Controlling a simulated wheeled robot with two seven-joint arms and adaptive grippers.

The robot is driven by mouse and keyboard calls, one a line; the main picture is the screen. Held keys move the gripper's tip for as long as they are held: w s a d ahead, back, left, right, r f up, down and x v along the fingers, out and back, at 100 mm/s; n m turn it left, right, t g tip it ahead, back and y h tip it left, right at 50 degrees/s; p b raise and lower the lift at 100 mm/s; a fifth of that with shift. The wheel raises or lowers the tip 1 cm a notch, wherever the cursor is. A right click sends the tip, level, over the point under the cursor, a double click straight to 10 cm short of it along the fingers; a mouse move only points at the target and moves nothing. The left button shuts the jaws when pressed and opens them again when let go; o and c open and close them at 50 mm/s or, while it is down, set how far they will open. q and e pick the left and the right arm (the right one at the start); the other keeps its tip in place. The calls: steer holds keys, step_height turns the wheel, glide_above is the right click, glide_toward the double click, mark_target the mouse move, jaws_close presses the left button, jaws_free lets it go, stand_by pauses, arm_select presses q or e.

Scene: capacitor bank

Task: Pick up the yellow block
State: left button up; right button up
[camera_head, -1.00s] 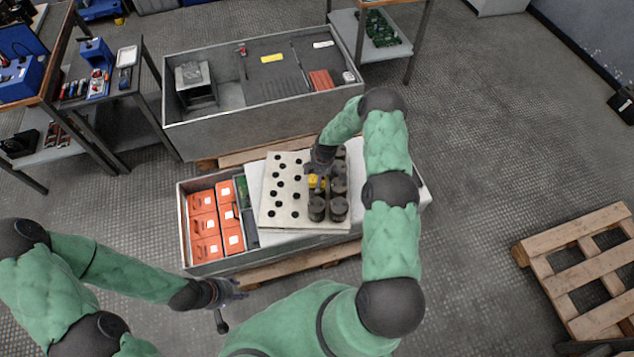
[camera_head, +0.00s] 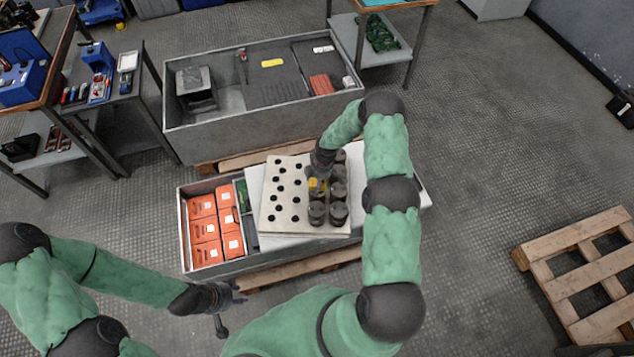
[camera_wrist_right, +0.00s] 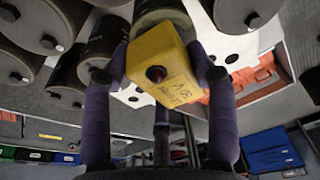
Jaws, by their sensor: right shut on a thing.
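The yellow block (camera_wrist_right: 165,65) is between the fingers of my right gripper (camera_wrist_right: 160,75) in the right wrist view, with dark lettering and a dark round spot on its face. The gripper is shut on it.
Several dark cylinders (camera_head: 338,213) stand close to the right gripper on the pale perforated board (camera_head: 270,222). Orange boxes (camera_head: 205,229) fill the crate's left part. A large grey bin (camera_head: 240,126) stands behind. A wooden pallet (camera_head: 575,262) lies at the right, with open floor between.

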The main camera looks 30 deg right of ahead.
step_height(320, 180, up, 3)
steer(key=shift+s+r+p, duration=0.1)
steer(key=shift+p, duration=0.4)
steer(key=s+a+r+p, duration=0.1)
steer(key=s+r, duration=0.3)
steer(key=s, duration=0.2)
steer(key=s+a+r, duration=0.2)
steer(key=s+r, duration=0.3)
steer(key=s, duration=0.2)
steer(key=shift+s+a+p, duration=0.15)
steer(key=shift+s+p, duration=0.05)
steer(key=shift+p, duration=0.15)
